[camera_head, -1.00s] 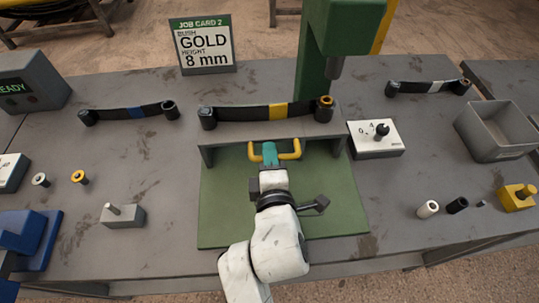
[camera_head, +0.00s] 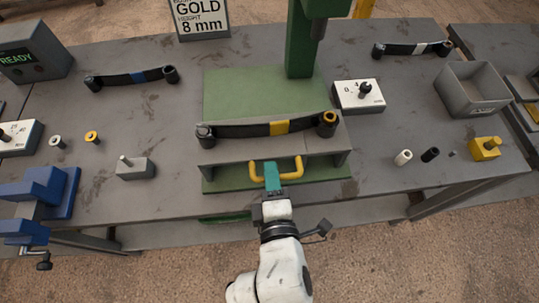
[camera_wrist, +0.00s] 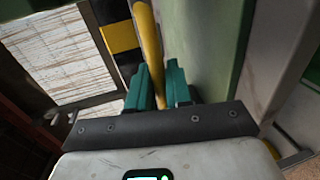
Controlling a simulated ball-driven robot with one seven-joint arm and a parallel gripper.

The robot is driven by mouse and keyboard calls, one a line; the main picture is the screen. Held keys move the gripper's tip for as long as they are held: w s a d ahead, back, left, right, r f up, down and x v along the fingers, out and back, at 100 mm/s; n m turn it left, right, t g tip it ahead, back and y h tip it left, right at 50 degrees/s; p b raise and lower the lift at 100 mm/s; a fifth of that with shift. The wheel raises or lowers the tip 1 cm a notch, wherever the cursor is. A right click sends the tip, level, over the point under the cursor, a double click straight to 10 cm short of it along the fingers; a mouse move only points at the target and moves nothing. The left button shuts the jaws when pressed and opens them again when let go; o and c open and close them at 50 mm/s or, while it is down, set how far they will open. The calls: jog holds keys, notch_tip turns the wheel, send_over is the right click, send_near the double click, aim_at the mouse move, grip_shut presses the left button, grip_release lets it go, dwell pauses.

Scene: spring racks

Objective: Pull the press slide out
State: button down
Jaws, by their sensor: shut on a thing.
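The press slide (camera_head: 220,157) is a grey carriage on a green base plate (camera_head: 240,95), at the front edge of the table. A black leaf spring with a gold band (camera_head: 279,127) lies on it, with an eye at each end. A yellow handle (camera_head: 291,170) is on the slide's front. My gripper (camera_head: 273,177) is shut on this handle with its teal fingers. In the wrist view the yellow handle bar (camera_wrist: 149,50) runs between the two teal fingers (camera_wrist: 160,88). The green press column (camera_head: 301,45) stands behind the slide.
The job card (camera_head: 201,18) reads gold, 8 mm. A white box with a black knob (camera_head: 359,95) and a grey bin (camera_head: 474,90) stand right. A blue vise (camera_head: 48,190) is left. Springs with blue (camera_head: 137,77) and white (camera_head: 419,47) bands lie further back.

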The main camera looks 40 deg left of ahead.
jog(key=shift+s+d+f, duration=0.15)
jog(key=shift+s+d, duration=0.05)
jog(key=c, duration=1.2)
grip_release()
jog(key=shift+d, duration=0.1)
jog(key=shift+c, duration=0.2)
jog(key=shift+s, duration=0.1)
jog(key=b+v, duration=0.1)
jog(key=v, duration=0.9)
jog(key=shift+s+d, duration=0.2)
jog(key=shift+d, duration=0.05)
jog(key=w+d+f+m+h, duration=0.3)
jog(key=d+m, duration=0.2)
jog(key=d, duration=0.2)
jog(key=w+d+f+m+g+h, duration=0.1)
jog(key=w+d+f+m+h, duration=0.25)
jog(key=d+m, duration=0.2)
jog(key=w+d+f+m+h, duration=0.2)
jog(key=d+f+m+h, duration=0.15)
jog(key=d, duration=0.45)
jog(key=s+d+f+m+g+h, duration=0.2)
jog(key=s+d+f+m+g, duration=0.2)
jog(key=s+d+m+g, duration=0.4)
jog(key=s+d+m, duration=0.3)
jog(key=d+m, duration=0.3)
jog(key=shift+d+m, duration=0.3)
jog(key=shift+d, duration=0.1)
